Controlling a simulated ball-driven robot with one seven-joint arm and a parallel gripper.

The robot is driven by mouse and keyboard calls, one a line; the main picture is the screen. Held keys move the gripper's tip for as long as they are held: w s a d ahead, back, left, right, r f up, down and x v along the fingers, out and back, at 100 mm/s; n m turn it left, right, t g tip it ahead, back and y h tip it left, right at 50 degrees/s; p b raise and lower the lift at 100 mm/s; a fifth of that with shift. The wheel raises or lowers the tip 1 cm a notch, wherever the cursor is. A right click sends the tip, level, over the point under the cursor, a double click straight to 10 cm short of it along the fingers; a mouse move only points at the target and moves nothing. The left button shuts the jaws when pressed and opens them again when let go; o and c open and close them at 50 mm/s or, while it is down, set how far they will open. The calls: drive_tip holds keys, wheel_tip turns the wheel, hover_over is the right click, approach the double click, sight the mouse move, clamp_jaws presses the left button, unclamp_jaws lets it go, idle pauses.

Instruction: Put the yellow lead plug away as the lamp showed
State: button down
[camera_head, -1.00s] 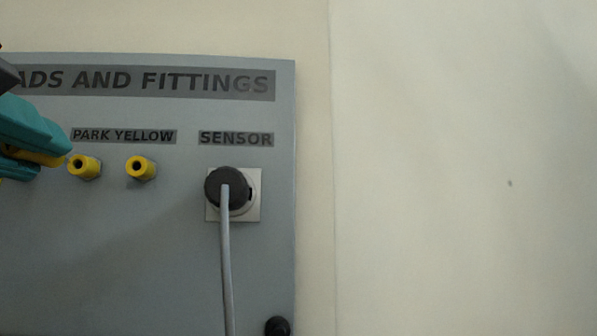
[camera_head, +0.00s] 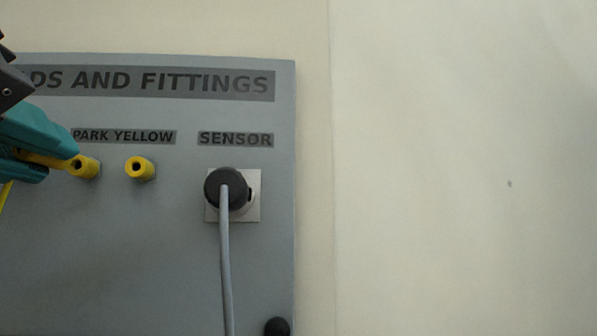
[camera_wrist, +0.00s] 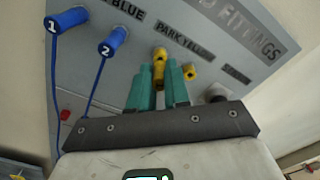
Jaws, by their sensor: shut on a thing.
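My gripper (camera_head: 40,155) comes in from the left edge with teal fingers. It is shut on the yellow lead plug (camera_head: 42,160), which also shows between the fingers in the wrist view (camera_wrist: 158,72). The plug's tip overlaps the left yellow socket (camera_head: 84,168) under the PARK YELLOW label (camera_head: 123,136). I cannot tell whether the tip is inside it or in front of it. The right yellow socket (camera_head: 140,169) is empty. A yellow lead (camera_head: 6,195) hangs below the fingers. No lamp shows.
A black plug (camera_head: 226,188) with a grey cable sits in the SENSOR socket to the right. In the wrist view, blue plugs marked 1 (camera_wrist: 66,20) and 2 (camera_wrist: 113,42) with hanging leads are on the left. The wall (camera_head: 460,180) right of the panel is bare.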

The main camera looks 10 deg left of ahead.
drive_tip(key=shift+x, duration=0.85)
drive_tip(key=c, duration=1)
unclamp_jaws()
drive_tip(key=b+v, duration=0.3)
drive_tip(key=v, duration=0.8)
drive_tip(key=shift+w, duration=0.1)
